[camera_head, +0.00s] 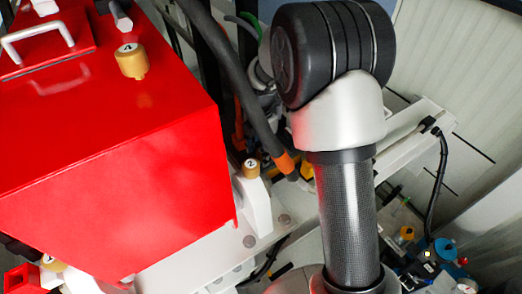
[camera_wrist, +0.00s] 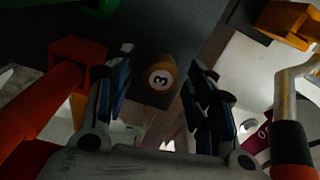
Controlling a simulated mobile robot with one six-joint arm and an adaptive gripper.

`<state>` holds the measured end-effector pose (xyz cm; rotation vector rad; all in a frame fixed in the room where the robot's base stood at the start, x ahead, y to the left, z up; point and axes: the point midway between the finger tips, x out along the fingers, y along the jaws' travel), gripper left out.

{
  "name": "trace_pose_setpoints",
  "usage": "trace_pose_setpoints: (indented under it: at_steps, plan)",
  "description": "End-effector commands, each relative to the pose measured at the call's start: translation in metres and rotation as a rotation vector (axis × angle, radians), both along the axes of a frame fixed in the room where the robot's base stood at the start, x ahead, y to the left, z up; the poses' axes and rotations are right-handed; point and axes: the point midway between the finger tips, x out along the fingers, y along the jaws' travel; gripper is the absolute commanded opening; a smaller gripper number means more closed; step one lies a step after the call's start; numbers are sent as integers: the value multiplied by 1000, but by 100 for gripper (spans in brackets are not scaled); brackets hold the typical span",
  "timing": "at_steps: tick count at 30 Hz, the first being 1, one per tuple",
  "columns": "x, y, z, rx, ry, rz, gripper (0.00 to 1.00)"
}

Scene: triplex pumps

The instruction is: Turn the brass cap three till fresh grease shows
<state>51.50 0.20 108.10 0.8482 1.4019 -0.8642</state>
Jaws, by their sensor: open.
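The brass cap three (camera_wrist: 162,76) shows in the wrist view with a dark 3 on its pale round face. It sits beyond my gripper (camera_wrist: 155,80), near the middle of the gap between the fingers. The fingers are apart and nothing is between them that I can see touching. I cannot tell how far the cap is from the fingertips. No grease can be made out around it in this dark view. In the head view my arm shows, but the gripper and cap three do not.
In the head view, brass cap 4 (camera_head: 132,61) stands on the red housing (camera_head: 120,180), and brass cap 2 (camera_head: 251,168) is beside it. A black hose (camera_head: 238,85) runs near my arm.

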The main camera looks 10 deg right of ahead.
Motion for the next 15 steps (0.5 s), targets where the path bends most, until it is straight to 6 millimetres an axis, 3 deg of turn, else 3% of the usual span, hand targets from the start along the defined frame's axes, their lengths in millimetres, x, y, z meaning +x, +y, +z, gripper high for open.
trace_pose_setpoints:
  at_steps: [6,15]
  plan:
    - [0,0,0,0,0,0,50]
    - [0,0,0,0,0,0,31]
